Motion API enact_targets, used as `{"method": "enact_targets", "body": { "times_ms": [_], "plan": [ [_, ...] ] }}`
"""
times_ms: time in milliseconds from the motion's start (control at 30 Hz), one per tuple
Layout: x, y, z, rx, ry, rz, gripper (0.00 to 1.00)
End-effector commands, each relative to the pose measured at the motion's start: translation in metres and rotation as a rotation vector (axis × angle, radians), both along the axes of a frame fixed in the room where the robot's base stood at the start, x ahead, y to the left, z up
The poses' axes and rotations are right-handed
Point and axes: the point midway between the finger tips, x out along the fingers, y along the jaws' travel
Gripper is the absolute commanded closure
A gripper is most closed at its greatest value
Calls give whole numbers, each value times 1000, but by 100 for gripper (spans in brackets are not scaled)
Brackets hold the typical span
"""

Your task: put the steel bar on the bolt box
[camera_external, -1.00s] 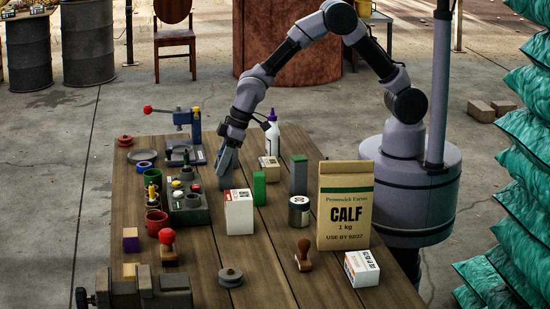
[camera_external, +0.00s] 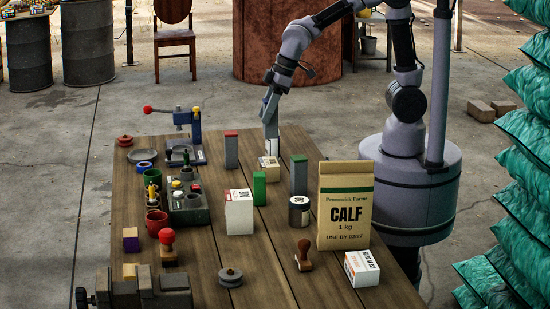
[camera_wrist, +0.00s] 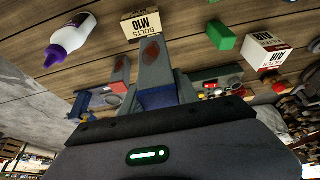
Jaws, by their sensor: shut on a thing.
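My gripper (camera_external: 270,108) is shut on a grey steel bar with a blue end (camera_wrist: 155,97). In the outside view the fingers point down behind the bolt box and mostly hide the bar. The bolt box (camera_external: 269,169) is small and tan, with its top bare. In the wrist view the bolt box (camera_wrist: 141,26), marked BOLTS M10, lies just beyond the far end of the held bar. I cannot tell the exact gap between them.
A red-topped bar (camera_external: 231,150) stands left of the bolt box and a green-topped bar (camera_external: 299,176) right of it. A green block (camera_external: 259,189) stands in front. A white bottle with a purple cap (camera_wrist: 70,38) is close by, partly hidden in the outside view.

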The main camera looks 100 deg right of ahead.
Motion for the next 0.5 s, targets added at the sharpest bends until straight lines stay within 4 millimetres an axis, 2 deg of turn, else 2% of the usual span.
{"method": "enact_targets", "body": {
  "times_ms": [33, 100, 233, 300, 367, 433, 500],
  "plan": [
    [-28, -3, -4, 0, -6, -2, 100],
    [-68, -5, -9, 0, -7, -1, 100],
    [-125, -3, -24, 1, -8, 5, 100],
    [-143, -1, -30, 1, -8, 8, 100],
    [-152, 0, -33, 2, -7, 9, 100],
    [-150, 0, -31, 4, -2, 11, 100],
    [-137, -1, -28, 6, 4, 12, 100]
  ]
}}
